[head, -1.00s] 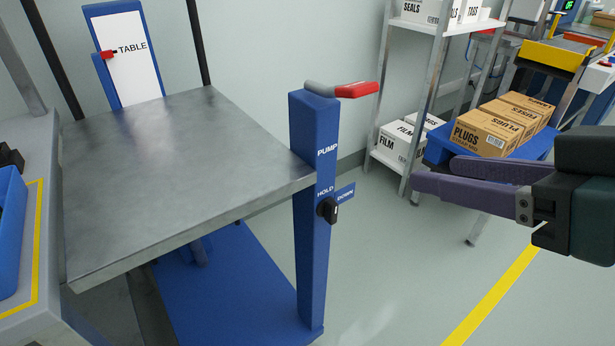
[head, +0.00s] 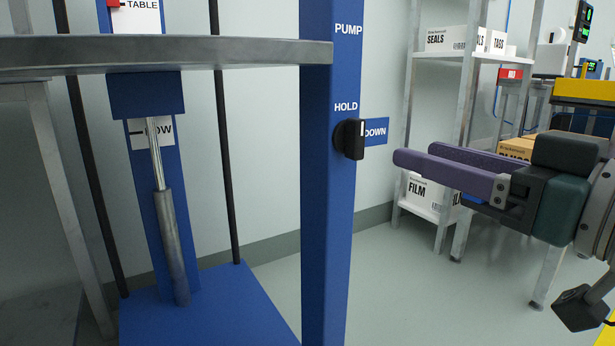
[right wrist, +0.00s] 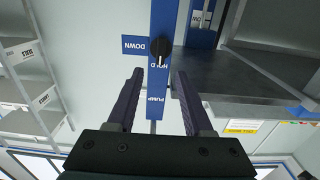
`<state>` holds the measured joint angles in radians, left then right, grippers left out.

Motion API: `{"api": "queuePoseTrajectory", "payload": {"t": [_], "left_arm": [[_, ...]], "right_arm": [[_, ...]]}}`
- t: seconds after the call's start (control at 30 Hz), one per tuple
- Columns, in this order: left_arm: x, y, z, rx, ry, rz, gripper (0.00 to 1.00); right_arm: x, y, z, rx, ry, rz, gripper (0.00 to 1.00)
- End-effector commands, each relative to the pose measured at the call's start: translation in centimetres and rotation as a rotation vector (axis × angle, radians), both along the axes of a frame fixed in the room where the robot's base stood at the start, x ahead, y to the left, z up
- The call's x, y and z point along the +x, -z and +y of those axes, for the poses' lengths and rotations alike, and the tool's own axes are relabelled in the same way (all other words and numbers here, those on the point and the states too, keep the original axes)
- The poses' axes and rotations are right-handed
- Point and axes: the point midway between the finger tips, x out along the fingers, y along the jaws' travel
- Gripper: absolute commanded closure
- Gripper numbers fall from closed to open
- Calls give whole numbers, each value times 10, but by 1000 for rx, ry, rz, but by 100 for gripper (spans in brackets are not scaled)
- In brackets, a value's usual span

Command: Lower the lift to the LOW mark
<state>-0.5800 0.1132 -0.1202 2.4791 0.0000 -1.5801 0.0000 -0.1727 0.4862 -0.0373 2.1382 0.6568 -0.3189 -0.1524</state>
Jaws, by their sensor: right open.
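The lift's grey steel table (head: 200,53) is high on its frame, level with the PUMP label in the head view. The white LOW mark (head: 139,135) is below it, partly hidden by the lift's cylinder. The red pointer (head: 113,3) is at the TABLE plate, cut by the top edge. A black knob (head: 349,139) sits on the blue post (head: 328,240), between HOLD and the DOWN tag (head: 376,131); its white line appears toward HOLD. My right gripper (head: 418,154) is open and empty, right of the knob. In the right wrist view its fingers (right wrist: 158,76) point toward the knob (right wrist: 160,50), apart from it.
A white shelf rack (head: 470,58) with SEALS and FILM (head: 425,195) boxes stands behind my right gripper. A yellow-edged station (head: 585,90) is at the far right. The blue lift base (head: 215,310) is below. Grey floor (head: 400,290) right of the post is clear.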

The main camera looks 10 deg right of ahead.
Motion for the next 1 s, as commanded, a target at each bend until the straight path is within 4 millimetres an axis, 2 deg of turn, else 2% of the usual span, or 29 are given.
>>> {"api": "queuePoseTrajectory", "payload": {"t": [0.17,0.63,0.8,1.0], "left_arm": [[0,6,1,2,1,-1,100],[0,38,3,10,6,-2,100],[0,41,3,10,6,-2,100],[0,41,3,9,6,-1,100]], "right_arm": [[13,0,4,3,1,-6,49],[80,2,29,2,0,-3,49],[91,0,33,2,0,-2,49],[93,-1,34,0,-1,0,49]]}}
